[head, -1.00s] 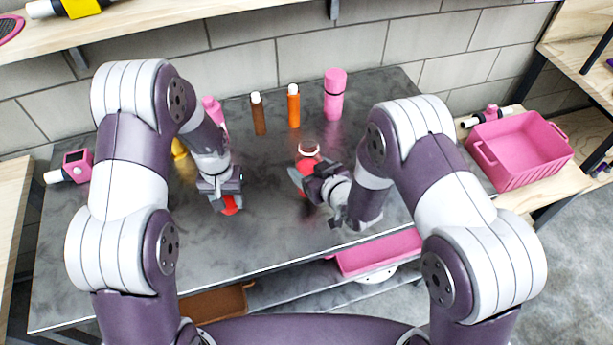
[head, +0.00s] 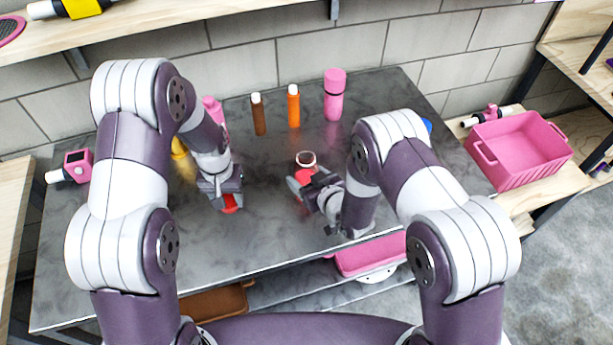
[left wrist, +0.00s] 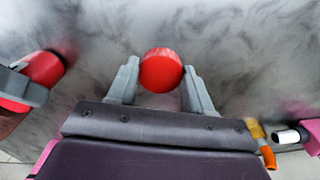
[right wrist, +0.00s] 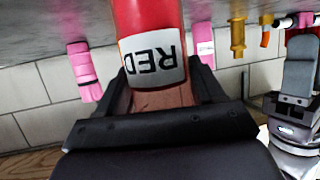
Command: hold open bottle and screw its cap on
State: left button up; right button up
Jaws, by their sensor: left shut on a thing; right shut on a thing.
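The red bottle (head: 303,174) is held in my right gripper (head: 300,182) at the middle of the grey table. Its open, pale-rimmed mouth shows at the top in the head view. In the right wrist view the bottle (right wrist: 148,18) sits between the fingers, its white "RED" label upside down. The red cap (left wrist: 160,70) is round and gripped between both fingertips of my left gripper (left wrist: 160,80). It also shows below that gripper in the head view (head: 230,205). Cap and bottle are apart, the cap to the left. The bottle's base is hard to see in the head view.
A brown bottle (head: 258,115), an orange bottle (head: 293,106) and a pink bottle (head: 334,96) stand at the back of the table (head: 130,255). A pink scanner-like device (head: 77,165) lies at the left. A pink crate (head: 520,155) sits on the right shelf.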

jog(key=shift+f, duration=0.1)
jog(key=o, duration=1.5)
jog(key=shift+f, duration=0.1)
jog(key=shift+r, duration=0.4)
jog(key=v, duration=1.2)
jog(key=shift+f+b, duration=0.25)
jog(key=shift+b, duration=0.05)
